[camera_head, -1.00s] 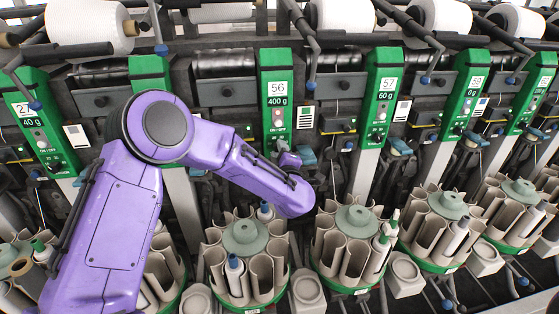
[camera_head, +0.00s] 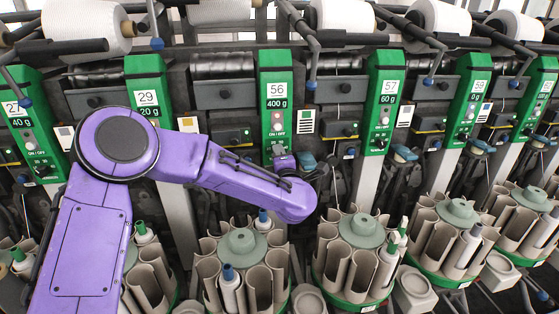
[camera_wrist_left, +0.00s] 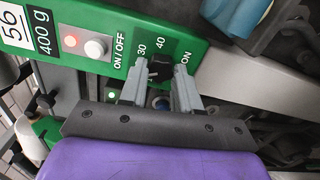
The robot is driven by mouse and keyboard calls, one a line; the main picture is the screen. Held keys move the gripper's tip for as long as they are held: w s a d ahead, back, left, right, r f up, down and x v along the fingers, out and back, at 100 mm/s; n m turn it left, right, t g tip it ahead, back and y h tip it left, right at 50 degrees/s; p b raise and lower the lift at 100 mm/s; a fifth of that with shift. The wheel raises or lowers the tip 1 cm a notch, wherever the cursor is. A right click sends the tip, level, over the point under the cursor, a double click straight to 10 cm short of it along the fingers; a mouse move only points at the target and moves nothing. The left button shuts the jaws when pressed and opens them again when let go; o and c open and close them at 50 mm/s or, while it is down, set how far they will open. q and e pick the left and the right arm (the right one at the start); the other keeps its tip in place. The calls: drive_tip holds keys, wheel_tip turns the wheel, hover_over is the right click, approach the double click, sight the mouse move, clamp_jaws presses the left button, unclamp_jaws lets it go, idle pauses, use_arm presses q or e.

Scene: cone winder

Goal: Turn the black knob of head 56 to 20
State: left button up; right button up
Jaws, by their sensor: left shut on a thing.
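Head 56 is a green panel (camera_head: 272,75) in the middle of the head view, marked 56 and 400 g. Its black knob (camera_wrist_left: 160,68) shows in the left wrist view, low on the panel. Printed numbers 30 and 40 show above the knob; the rest of its scale is hidden, and I cannot read its exact setting. My left gripper (camera_wrist_left: 161,86) has its two grey fingers on either side of the knob, shut on it. In the head view the left gripper (camera_head: 281,156) is small at the panel's lower end. My right gripper is not in view.
Below my forearm stands a bobbin carousel (camera_head: 242,242). Head 57 (camera_head: 384,100) is to the right.

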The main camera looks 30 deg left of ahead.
use_arm(q)
drive_tip(key=shift+w+r, duration=0.1)
drive_tip(key=shift+r, duration=0.25)
drive_tip(key=o, duration=1)
drive_tip(key=shift+o, duration=0.3)
drive_tip(key=shift+w+d+f, duration=0.1)
drive_tip(key=shift+w+f, duration=0.05)
drive_tip(key=shift+f, duration=0.1)
drive_tip(key=b+v, duration=0.2)
drive_tip(key=v, duration=0.8)
drive_tip(key=shift+s+d, duration=0.15)
drive_tip(key=shift+s, duration=0.1)
